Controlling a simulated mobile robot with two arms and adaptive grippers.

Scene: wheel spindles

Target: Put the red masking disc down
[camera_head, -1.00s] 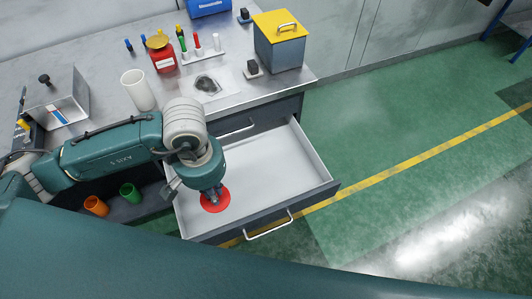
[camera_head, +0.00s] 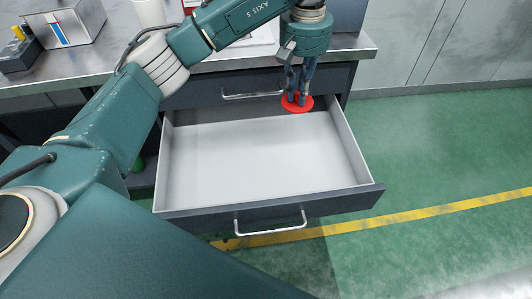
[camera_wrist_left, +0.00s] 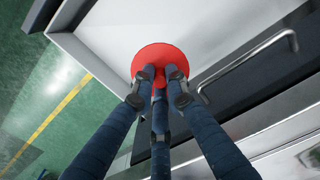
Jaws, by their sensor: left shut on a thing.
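The red masking disc (camera_head: 290,106) is a thin, flat round piece held level near the back right of the open drawer (camera_head: 262,160). My left gripper (camera_head: 299,98) points straight down and is shut on the disc's middle. In the left wrist view the fingertips (camera_wrist_left: 158,78) close together on the red disc (camera_wrist_left: 160,54), with the pale drawer bottom behind it. I cannot tell the height of the disc above the drawer bottom. The drawer looks empty. My right gripper is not in view.
A closed drawer front with a metal handle (camera_head: 252,96) is just behind the disc. The open drawer's front has a handle (camera_head: 270,222). Green floor is free to the right.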

